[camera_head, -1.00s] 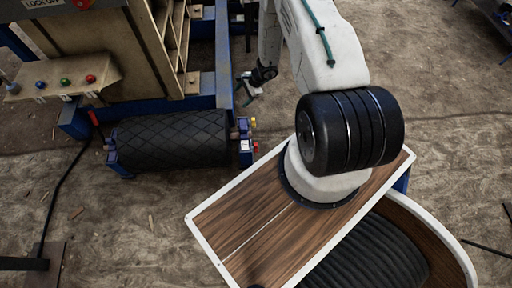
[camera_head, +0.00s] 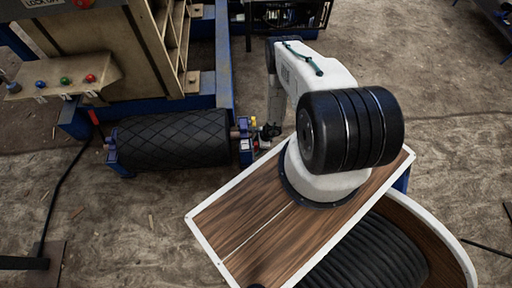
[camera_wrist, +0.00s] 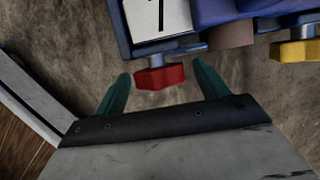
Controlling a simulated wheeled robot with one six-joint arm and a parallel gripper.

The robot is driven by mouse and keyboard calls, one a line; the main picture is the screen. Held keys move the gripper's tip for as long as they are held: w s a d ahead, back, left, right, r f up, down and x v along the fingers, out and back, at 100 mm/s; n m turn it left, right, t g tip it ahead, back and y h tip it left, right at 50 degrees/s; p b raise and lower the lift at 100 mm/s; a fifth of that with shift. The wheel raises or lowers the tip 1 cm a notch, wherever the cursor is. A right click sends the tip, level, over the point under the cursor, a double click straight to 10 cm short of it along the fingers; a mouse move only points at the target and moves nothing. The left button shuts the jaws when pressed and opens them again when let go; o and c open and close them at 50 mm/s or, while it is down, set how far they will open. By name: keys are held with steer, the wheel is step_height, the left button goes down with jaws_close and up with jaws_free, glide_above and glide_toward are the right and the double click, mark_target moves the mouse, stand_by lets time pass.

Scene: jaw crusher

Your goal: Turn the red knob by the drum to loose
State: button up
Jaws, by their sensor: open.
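The red knob (camera_wrist: 160,76) sits on the blue bracket (camera_wrist: 150,48) at the drum's end, below a white label marked 7. In the wrist view it lies between the two green fingers of my gripper (camera_wrist: 158,92), which are open with a gap on each side of it. In the head view my gripper (camera_head: 267,131) is at the right end of the black drum (camera_head: 172,139), and the red knob is mostly hidden there.
A yellow knob (camera_wrist: 296,50) is on the same bracket to the right in the wrist view. A control box (camera_head: 62,76) with several coloured buttons stands at upper left. Bare ground lies below the drum.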

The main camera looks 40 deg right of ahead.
steer(key=shift+w+a+f, duration=0.15)
steer(key=shift+a+f, duration=0.05)
steer(key=shift+f, duration=0.45)
steer(key=c, duration=1)
steer(key=shift+o, duration=0.2)
steer(key=shift+t, duration=0.5)
steer(key=shift+a+n+t+h, duration=0.1)
steer(key=shift+n+t+h, duration=0.4)
steer(key=shift+t+h, duration=0.75)
steer(key=shift+t, duration=0.75)
steer(key=shift+h, duration=0.25)
